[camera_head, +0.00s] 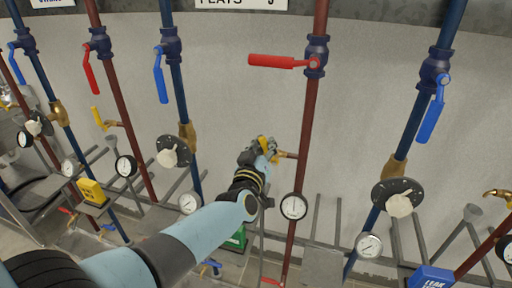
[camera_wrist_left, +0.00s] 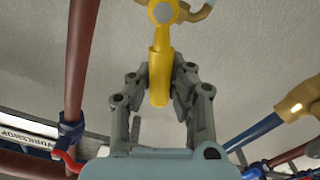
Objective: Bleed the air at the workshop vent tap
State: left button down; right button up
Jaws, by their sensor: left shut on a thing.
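The vent tap (camera_head: 286,155) is a small brass fitting on the red-brown pipe right of the middle in the head view. Its yellow lever (camera_wrist_left: 159,62) hangs down between my fingers in the wrist view. My left gripper (camera_head: 262,146) is at this tap, and in the wrist view it (camera_wrist_left: 160,88) is shut on the lever, one finger on each side. Part of the lever is hidden by the fingers in the head view. A label reading WORKSHOP (camera_wrist_left: 22,139) shows at the left of the wrist view. My right gripper is not in view.
A red valve lever (camera_head: 278,61) sits on the same pipe above the tap, with a dial gauge (camera_head: 293,206) below. A blue pipe with a blue lever (camera_head: 431,120) and brass fitting stands to the right. More pipes, levers and gauges crowd the left.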

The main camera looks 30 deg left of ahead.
pick_arm(q)
jog(key=shift+w+d+r+m+p, duration=0.1)
jog(key=shift+d+r+m+p, duration=0.25)
jog(key=shift+m, duration=0.55)
jog(key=shift+d+f+m+p, duration=0.1)
jog(key=shift+d+m+p, duration=0.35)
jog(key=shift+m, duration=0.25)
jog(key=shift+w+d+m, duration=0.15)
jog(key=shift+d+m, duration=0.35)
jog(key=shift+m, duration=0.4)
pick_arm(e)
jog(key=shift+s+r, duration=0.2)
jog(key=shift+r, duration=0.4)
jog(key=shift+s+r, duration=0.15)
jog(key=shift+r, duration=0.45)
pick_arm(q)
jog(key=shift+f+p, duration=0.1)
jog(key=shift+p, duration=0.2)
jog(key=c, duration=1.2)
grip_release()
jog(key=v, duration=1.2)
